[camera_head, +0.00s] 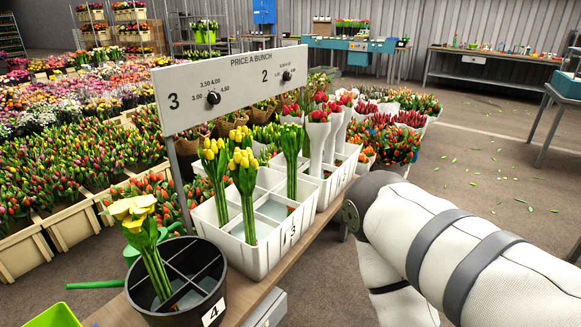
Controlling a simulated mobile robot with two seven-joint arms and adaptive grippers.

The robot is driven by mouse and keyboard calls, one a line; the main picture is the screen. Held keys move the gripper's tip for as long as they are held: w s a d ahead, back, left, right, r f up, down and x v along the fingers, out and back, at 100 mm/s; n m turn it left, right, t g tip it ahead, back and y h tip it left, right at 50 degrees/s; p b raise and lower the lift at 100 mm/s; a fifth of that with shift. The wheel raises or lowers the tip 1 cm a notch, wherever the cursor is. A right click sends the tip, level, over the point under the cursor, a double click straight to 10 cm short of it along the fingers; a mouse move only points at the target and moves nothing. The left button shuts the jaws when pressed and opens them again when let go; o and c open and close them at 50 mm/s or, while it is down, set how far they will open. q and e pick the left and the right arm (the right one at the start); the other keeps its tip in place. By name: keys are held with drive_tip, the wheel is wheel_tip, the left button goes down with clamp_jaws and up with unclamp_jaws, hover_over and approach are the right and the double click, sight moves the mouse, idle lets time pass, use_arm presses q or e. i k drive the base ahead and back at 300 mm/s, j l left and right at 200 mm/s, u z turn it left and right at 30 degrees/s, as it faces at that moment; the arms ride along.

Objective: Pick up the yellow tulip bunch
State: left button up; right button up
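A yellow bunch with wide-open blooms (137,212) leans in the black divided bucket (207,318) marked 4, at the front left. Two bunches of yellow tulip buds stand in the white divided crate (255,262) marked 3: one at its left (214,160), one nearer the front (243,175). A greener bunch (291,150) stands farther back in the crate. My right arm fills the lower right, to the right of the crate, but its gripper is not in view. My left arm and gripper are not in view.
A price sign (228,83) on a post rises behind the crate. Red bunches in white sleeves (318,135) stand behind it to the right. A green watering can (130,250) and a bright green container (55,317) are at the left.

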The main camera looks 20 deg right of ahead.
sight(292, 138)
drive_tip(key=i+l, duration=0.15)
drive_tip(key=l, duration=0.2)
drive_tip(key=i+l, duration=0.15)
drive_tip(key=l, duration=0.2)
drive_tip(key=i+l, duration=0.15)
drive_tip(key=l, duration=0.25)
drive_tip(key=i+l, duration=0.15)
drive_tip(key=l, duration=0.2)
drive_tip(key=i+l, duration=0.15)
drive_tip(key=l, duration=0.2)
drive_tip(key=i+l, duration=0.15)
drive_tip(key=l, duration=0.2)
